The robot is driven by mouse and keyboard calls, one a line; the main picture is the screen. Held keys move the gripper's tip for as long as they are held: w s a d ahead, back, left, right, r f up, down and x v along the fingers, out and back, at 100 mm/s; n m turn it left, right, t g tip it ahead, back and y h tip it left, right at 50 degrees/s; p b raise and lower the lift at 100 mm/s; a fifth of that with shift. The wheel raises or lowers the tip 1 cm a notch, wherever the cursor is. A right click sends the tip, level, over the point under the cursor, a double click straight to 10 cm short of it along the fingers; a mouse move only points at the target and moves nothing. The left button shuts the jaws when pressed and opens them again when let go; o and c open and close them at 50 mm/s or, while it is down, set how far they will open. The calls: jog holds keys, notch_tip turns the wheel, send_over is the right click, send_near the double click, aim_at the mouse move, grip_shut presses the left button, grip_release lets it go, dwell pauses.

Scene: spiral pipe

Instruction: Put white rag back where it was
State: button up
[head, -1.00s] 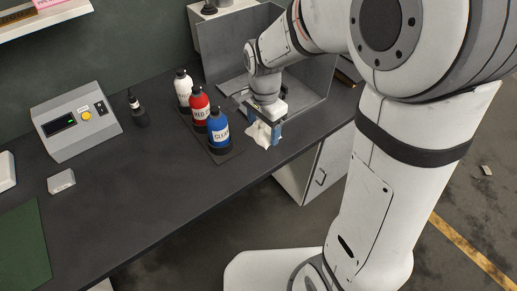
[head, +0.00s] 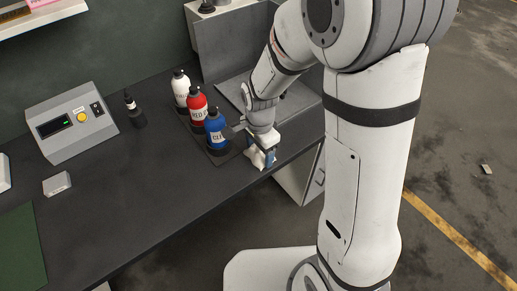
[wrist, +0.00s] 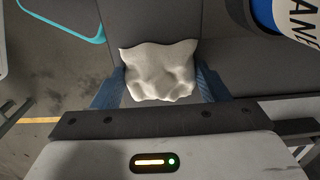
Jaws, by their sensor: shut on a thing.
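The white rag (head: 256,160) is a crumpled cloth held between the blue fingertips of my gripper (head: 263,153). In the wrist view the rag (wrist: 160,72) bulges out between the two blue fingers of my gripper (wrist: 160,90), which are shut on it. The gripper points down near the front edge of the dark bench (head: 130,190), close to the blue bottle. I cannot tell whether the rag touches the bench top.
White (head: 181,90), red (head: 197,105) and blue (head: 217,130) bottles stand on a dark mat just left of my gripper. The blue bottle also shows at the wrist view's upper right (wrist: 285,18). A grey control box (head: 72,120) sits further left.

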jog(key=shift+f, duration=0.25)
jog(key=o, duration=0.9)
jog(key=shift+r, duration=0.15)
jog(key=shift+o, duration=0.2)
notch_tip(320, 180, up, 12)
jog(key=s+d+r+n+t, duration=0.2)
jog(key=s+d+r+n, duration=0.3)
jog(key=s+d+n, duration=0.6)
jog(key=shift+s+d+t, duration=0.4)
jog(key=shift+s+d, duration=0.3)
